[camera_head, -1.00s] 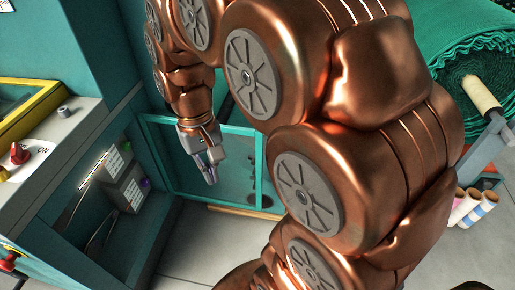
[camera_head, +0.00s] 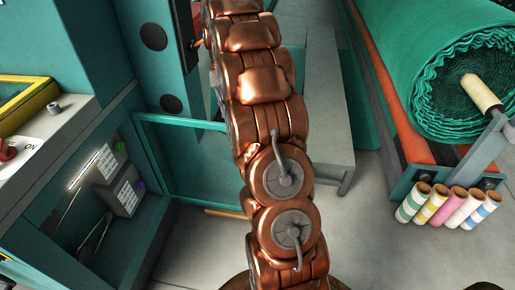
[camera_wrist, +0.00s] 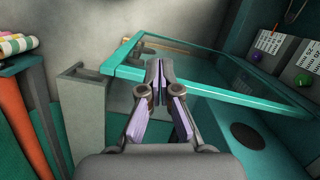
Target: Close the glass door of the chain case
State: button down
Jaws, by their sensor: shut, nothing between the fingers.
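The glass door has a teal frame (camera_head: 180,121) and stands swung out, away from the chain case (camera_head: 151,222). In the wrist view the door's frame bar (camera_wrist: 222,94) runs across the picture, with its free corner on the left. The case's open inside shows grey boxes with white labels; it lies at upper right in the wrist view. My gripper (camera_wrist: 160,68) is shut and empty, and its fingertips overlap the door frame near that corner. I cannot tell whether they touch it. In the head view my arm hides the gripper and part of the door.
A large green netting roll (camera_head: 420,70) lies at right, with several coloured small rolls (camera_head: 462,208) on the floor below it. A grey bench (camera_head: 331,125) stands behind my arm. The grey floor in front of the door is largely clear.

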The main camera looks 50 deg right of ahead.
jog(key=w+d+f+m+b, duration=0.1)
jog(key=d+f+m, duration=0.1)
jog(key=d+f, duration=0.5)
jog(key=d+f+m+b, duration=0.1)
jog(key=d+f, duration=0.4)
jog(key=d, duration=0.5)
jog(key=s+a+f+p, duration=0.1)
jog(key=s+a+f, duration=0.2)
jog(key=f, duration=0.6)
jog(key=shift+a+f+y, duration=0.3)
jog(key=shift+a+y, duration=0.1)
jog(key=shift+a, duration=0.9)
jog(key=shift+s+a, duration=0.1)
